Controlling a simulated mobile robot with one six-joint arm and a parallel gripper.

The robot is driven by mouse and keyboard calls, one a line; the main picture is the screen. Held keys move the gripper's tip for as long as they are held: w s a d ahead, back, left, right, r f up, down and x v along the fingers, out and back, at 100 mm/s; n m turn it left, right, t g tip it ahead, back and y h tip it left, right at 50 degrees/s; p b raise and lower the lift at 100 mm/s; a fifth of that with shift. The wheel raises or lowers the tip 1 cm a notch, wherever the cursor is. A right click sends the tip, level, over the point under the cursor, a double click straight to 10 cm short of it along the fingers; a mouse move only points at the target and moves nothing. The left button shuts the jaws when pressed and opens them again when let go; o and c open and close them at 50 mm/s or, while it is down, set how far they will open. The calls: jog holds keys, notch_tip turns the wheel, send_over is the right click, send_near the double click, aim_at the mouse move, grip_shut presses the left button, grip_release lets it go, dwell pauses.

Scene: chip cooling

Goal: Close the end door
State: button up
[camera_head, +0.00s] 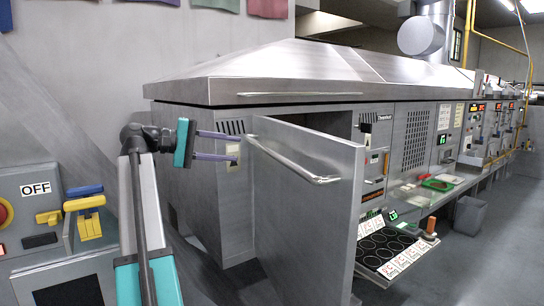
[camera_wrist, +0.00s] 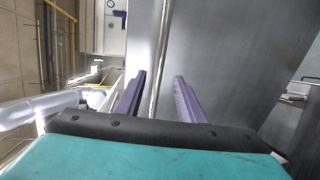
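The end door (camera_head: 302,210) is a large grey metal panel standing open, swung out from the end of the long machine. A dark gap shows behind its top edge. Its long silver bar handle (camera_head: 290,165) runs across the face near the top. My gripper (camera_head: 238,148) has two purple fingers, spread apart, with the tips close to the handle's left end in the head view. In the wrist view the bar handle (camera_wrist: 159,62) shows between the fingers (camera_wrist: 160,76) of my open gripper, against the grey door (camera_wrist: 235,50). I cannot tell whether they touch it.
The machine's sloped steel hood (camera_head: 290,72) overhangs the door. A panel of black round dials (camera_head: 390,245) sits right of the door. A control box with an OFF label (camera_head: 36,188) and yellow and blue levers (camera_head: 86,205) stands at left.

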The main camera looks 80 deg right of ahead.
aim_at(269, 153)
jog(key=shift+p+x, duration=1.75)
jog(key=shift+x, duration=5.2)
